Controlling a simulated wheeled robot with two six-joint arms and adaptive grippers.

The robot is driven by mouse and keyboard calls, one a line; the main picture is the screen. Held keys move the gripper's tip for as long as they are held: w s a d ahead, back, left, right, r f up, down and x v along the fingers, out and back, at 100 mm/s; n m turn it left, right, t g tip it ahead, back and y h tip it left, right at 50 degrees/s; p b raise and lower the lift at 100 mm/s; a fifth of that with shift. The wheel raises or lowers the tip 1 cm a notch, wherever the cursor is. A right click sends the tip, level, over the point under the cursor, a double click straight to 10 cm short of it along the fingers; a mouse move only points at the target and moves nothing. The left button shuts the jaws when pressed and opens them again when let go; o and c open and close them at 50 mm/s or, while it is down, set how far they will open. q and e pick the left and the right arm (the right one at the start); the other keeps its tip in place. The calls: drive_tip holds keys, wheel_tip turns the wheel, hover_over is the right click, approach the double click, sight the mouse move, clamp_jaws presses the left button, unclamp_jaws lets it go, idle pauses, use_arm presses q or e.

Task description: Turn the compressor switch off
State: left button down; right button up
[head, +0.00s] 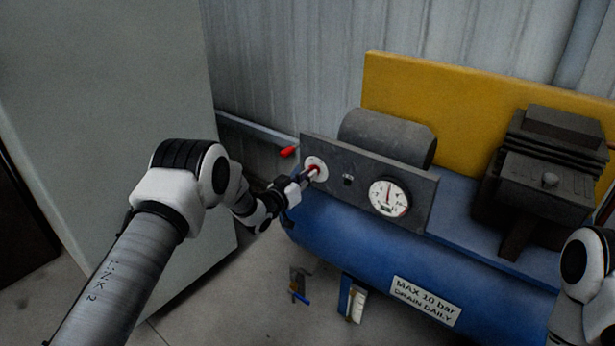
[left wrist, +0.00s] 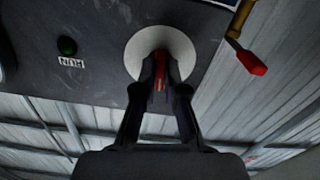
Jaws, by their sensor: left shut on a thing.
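The compressor switch is a red knob (head: 314,169) on a round white plate (head: 321,162), at the left end of the grey panel (head: 355,160). My left gripper (head: 306,175) reaches it from the left. In the left wrist view the two dark fingers (left wrist: 165,85) are shut on the red knob (left wrist: 159,72), in front of the white plate (left wrist: 145,43). The fingers hide much of the knob, so I cannot tell its exact angle. My right gripper is not in view; only part of my right arm shows at the right edge.
A red-tipped lever (head: 288,151) sticks out just left of the panel. The blue tank (head: 350,245) lies below. A grey cabinet (head: 110,90) stands left.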

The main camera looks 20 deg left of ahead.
use_arm(q)
drive_tip(key=n, duration=0.4)
idle(0.5)
drive_tip(key=c, duration=1.2)
unclamp_jaws()
drive_tip(key=shift+c, duration=0.2)
drive_tip(key=v, duration=1.2)
